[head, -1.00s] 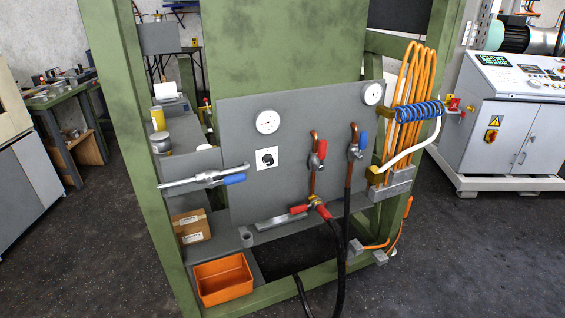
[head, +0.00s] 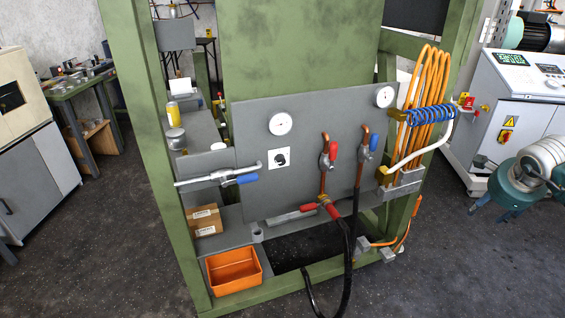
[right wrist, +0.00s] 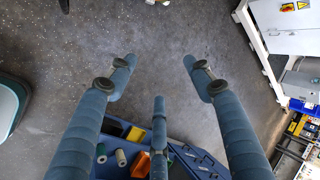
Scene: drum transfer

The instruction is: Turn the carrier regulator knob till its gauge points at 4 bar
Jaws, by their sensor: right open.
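A black round knob (head: 279,158) on a white square plate sits on the grey panel (head: 310,110) of the green frame. A white round gauge (head: 280,124) is just above it; its needle is too small to read. A second white gauge (head: 385,97) is at the panel's upper right. The knob is not in the wrist view. My left gripper is not in view.
Red (head: 333,152) and blue (head: 373,143) valve handles with black hoses stand right of the knob. A blue-handled lever valve (head: 240,180) juts out to its lower left. An orange bin (head: 233,270) sits low in front. Orange hoses (head: 428,80) hang at right. Dark floor is open in front.

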